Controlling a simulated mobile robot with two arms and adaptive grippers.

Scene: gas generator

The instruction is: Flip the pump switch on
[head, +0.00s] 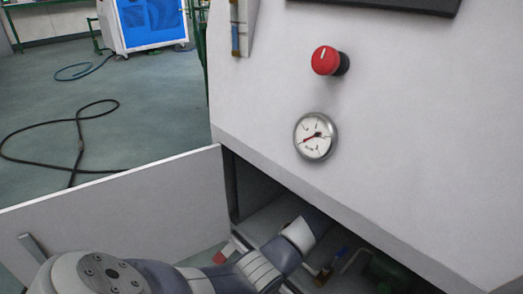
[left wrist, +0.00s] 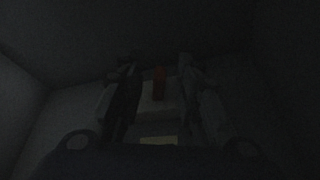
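In the dark left wrist view a small red piece, which looks like the pump switch (left wrist: 160,76), sits on a pale box (left wrist: 158,103). My left gripper (left wrist: 158,66) has its two fingers apart, one on each side of the red piece. I cannot tell whether either finger touches it. In the head view my left arm reaches through the opening of the white cabinet (head: 400,150); its gripper and the switch are hidden inside. My right gripper is in neither view.
The cabinet's lower door (head: 120,215) stands open at the left. A red knob (head: 325,61) and a round gauge (head: 315,136) are on the panel above. A black hose (head: 80,140) lies on the floor.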

